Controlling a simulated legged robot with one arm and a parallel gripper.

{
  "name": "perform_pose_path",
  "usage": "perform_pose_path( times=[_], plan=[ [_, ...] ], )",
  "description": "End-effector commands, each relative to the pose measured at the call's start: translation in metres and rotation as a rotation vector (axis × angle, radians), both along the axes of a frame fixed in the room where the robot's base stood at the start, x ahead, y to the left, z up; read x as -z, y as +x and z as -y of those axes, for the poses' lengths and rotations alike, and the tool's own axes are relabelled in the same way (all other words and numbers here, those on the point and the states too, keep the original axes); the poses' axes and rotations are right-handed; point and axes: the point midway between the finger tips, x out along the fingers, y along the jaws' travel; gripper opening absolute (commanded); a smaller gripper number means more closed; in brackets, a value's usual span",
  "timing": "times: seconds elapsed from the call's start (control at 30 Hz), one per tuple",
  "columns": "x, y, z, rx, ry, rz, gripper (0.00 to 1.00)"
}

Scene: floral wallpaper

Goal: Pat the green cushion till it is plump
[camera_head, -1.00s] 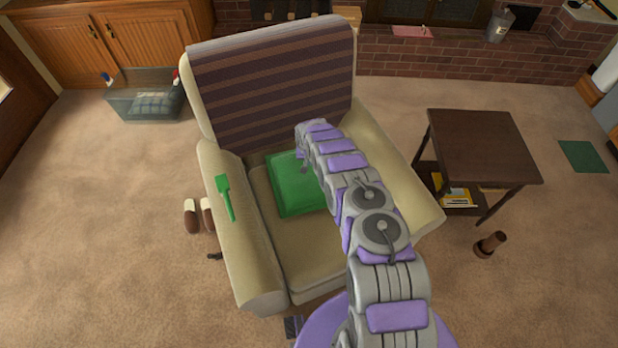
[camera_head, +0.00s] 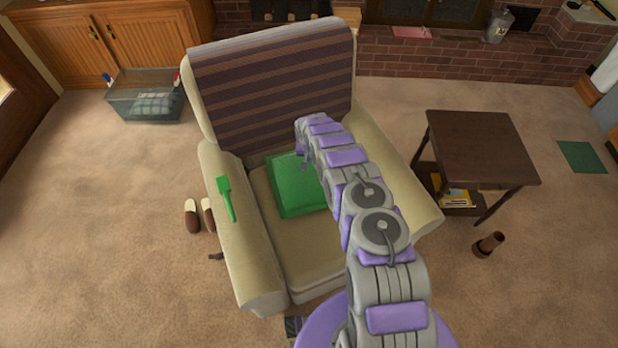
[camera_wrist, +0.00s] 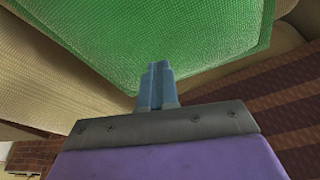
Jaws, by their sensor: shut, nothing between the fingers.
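The green cushion (camera_head: 289,195) lies on the seat of the beige armchair (camera_head: 318,262), in front of its striped backrest. My arm reaches over the chair from the lower right and covers the cushion's right part in the head view. My gripper (camera_head: 304,164) is over the back part of the cushion. In the wrist view the cushion (camera_wrist: 165,40) fills the upper middle, and my gripper's fingers (camera_wrist: 157,72) are together and empty, pointing at it. I cannot tell whether the fingertips touch it.
A green brush-like tool (camera_head: 227,198) lies on the chair's left armrest. Slippers (camera_head: 191,216) are on the carpet to the left. A dark side table (camera_head: 482,150) stands to the right, with a brown cylindrical object (camera_head: 489,244) on the floor nearby. A clear bin (camera_head: 147,98) is at the back left.

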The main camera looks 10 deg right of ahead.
Motion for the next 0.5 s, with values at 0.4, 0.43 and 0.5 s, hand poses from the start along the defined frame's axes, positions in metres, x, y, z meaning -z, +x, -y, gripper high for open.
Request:
perform_pose_path(
  times=[0.4, 0.43, 0.5],
  plan=[
    [-0.027, 0.000, 0.000, 0.000, 0.000, -0.001, 0.00],
    [-0.030, 0.000, 0.000, 0.001, 0.000, 0.000, 0.00],
    [-0.039, 0.001, 0.000, 0.001, 0.000, 0.002, 0.00]
  ],
)
